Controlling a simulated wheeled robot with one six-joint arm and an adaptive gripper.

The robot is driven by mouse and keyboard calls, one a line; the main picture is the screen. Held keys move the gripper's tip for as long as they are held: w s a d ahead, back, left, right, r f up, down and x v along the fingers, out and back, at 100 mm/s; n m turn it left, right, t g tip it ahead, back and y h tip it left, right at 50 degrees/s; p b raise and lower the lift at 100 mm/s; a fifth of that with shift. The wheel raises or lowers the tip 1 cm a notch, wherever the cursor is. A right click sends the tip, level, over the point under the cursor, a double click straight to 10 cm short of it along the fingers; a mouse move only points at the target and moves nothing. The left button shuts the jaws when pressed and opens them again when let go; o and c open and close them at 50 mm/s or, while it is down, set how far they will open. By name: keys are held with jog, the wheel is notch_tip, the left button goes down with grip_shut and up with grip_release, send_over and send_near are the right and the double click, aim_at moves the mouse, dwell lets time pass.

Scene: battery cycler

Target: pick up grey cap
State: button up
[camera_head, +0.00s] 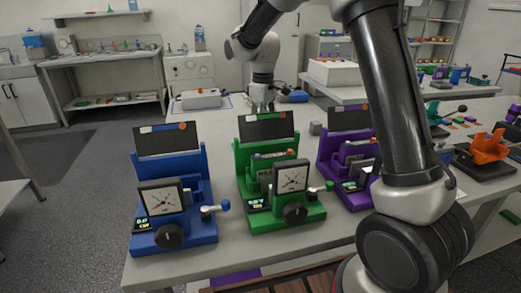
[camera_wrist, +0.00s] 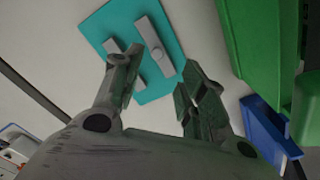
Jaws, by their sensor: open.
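In the wrist view a teal plate (camera_wrist: 105,22) lies on the pale table below my gripper (camera_wrist: 160,76). On it are a long grey bar with a small round knob (camera_wrist: 155,47) and a shorter grey piece (camera_wrist: 113,47), partly behind my left finger. I cannot tell which of these is the grey cap. My fingers are open, apart and empty, with the long bar showing between the tips. In the head view my gripper (camera_head: 262,105) is behind the green device, which hides the teal plate.
A blue device (camera_head: 172,200), a green device (camera_head: 280,190) and a purple device (camera_head: 345,150) stand in a row on the table. A small grey block (camera_head: 315,128) sits between green and purple. Green and blue parts (camera_wrist: 265,125) are close on the right in the wrist view.

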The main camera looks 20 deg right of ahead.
notch_tip(320, 180, down, 8)
jog(key=shift+w+d+r, duration=0.15)
jog(key=shift+r, duration=0.05)
grip_shut()
